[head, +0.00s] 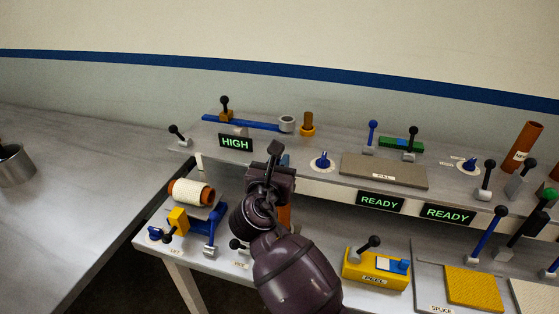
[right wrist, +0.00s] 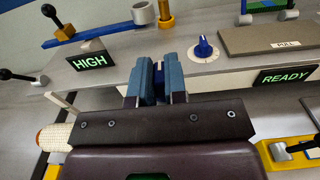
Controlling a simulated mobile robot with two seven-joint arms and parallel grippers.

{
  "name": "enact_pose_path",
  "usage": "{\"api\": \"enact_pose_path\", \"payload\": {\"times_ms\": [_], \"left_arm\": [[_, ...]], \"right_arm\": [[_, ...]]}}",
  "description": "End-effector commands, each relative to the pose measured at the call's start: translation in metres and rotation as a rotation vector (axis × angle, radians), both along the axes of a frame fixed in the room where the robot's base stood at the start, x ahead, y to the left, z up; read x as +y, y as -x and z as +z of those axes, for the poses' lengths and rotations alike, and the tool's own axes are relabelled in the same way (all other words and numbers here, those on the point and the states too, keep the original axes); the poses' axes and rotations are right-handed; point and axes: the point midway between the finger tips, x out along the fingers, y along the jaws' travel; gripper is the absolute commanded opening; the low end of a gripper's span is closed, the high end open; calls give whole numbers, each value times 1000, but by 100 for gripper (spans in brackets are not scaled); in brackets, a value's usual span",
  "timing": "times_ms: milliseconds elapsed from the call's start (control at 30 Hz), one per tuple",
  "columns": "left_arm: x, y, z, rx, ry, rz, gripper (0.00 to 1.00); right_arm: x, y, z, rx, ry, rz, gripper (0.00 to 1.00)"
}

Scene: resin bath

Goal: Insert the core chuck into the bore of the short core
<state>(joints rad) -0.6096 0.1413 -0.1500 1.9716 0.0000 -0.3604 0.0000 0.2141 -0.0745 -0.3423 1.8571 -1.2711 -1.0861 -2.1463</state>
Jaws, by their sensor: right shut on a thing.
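My right gripper (head: 274,157) is above the front edge of the upper bench shelf. In the right wrist view its fingers (right wrist: 158,82) are close together on a narrow dark blue piece, mostly hidden between them; I cannot tell if this is the core chuck. An orange piece (head: 285,216), possibly the short core, shows partly behind my right wrist; its bore is hidden. An upright orange tube (head: 525,142) with a label stands at the far right of the shelf, apart from the gripper. My left gripper is not in view.
A white roll on an orange core (head: 191,192) lies at the left. A blue bar (head: 245,123) with a grey ring and an orange peg (head: 307,122) stand behind the gripper. A blue knob (head: 322,161) and a flat PULL plate (head: 385,170) are to its right. Several levers crowd the right.

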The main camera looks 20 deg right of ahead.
Motion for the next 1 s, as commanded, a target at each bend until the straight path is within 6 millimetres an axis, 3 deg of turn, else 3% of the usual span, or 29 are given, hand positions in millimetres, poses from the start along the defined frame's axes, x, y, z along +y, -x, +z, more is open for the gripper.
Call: {"api": "enact_pose_path", "payload": {"times_ms": [1000], "left_arm": [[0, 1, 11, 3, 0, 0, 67]], "right_arm": [[0, 0, 1, 0, 1, 0, 0]]}}
